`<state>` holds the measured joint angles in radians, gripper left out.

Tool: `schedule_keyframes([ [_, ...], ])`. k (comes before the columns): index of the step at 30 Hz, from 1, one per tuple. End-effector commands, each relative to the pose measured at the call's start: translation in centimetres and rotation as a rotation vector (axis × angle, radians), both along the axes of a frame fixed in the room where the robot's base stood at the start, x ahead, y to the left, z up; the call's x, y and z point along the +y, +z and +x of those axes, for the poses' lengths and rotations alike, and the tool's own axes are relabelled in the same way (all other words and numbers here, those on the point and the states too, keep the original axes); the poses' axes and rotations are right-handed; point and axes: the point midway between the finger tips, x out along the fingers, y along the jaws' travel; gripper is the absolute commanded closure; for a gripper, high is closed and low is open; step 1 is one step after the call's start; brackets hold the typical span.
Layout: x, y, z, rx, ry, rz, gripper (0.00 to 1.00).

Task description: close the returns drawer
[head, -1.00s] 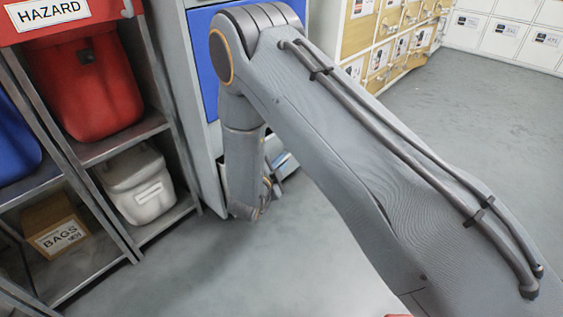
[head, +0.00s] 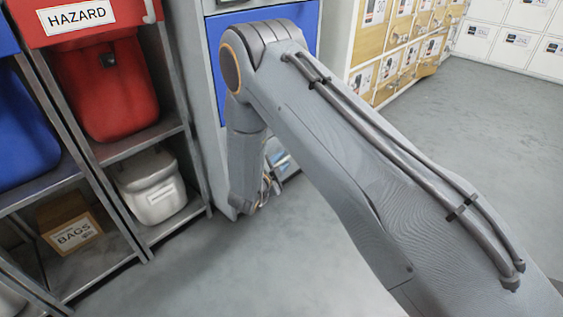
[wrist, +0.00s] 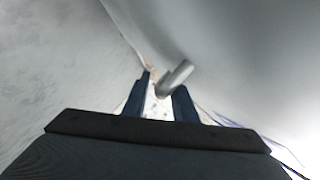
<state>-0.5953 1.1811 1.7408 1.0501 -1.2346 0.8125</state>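The grey cabinet (head: 214,120) with a blue panel (head: 290,22) stands behind my arm in the head view. A lower drawer front (head: 284,158) with a pale label shows in part beside my forearm; I cannot tell how far out it stands. My gripper (head: 266,196) is low in front of it, mostly hidden by my arm. In the wrist view my gripper's two dark fingers (wrist: 162,98) are apart. A silver bar, looking like a handle (wrist: 176,77), shows at the fingertips, by the right finger; contact is unclear. A large pale surface (wrist: 240,60) fills the right.
A metal shelf rack at left holds a red hazard bin (head: 105,85), a blue bin (head: 22,130), a white bin (head: 152,190) and a bags box (head: 72,225). Wooden-front lockers (head: 400,60) stand at the back right. The grey floor (head: 480,130) is clear at right.

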Motion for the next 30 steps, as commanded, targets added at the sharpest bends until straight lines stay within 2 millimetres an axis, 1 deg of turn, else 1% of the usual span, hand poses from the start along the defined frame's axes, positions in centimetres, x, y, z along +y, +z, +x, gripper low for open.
schedule_keyframes([
  [1,0.2,0.2,0.1,-0.005,0.002,0.001,0.7],
  [20,0.1,0.4,0.0,-0.007,0.001,0.0,0.7],
  [23,0.4,0.5,-0.5,-0.005,0.002,-0.001,0.7],
  [26,0.9,0.8,-1.7,-0.003,0.004,-0.002,0.7],
  [30,1.7,1.4,-3.8,-0.003,0.004,-0.003,0.7],
])
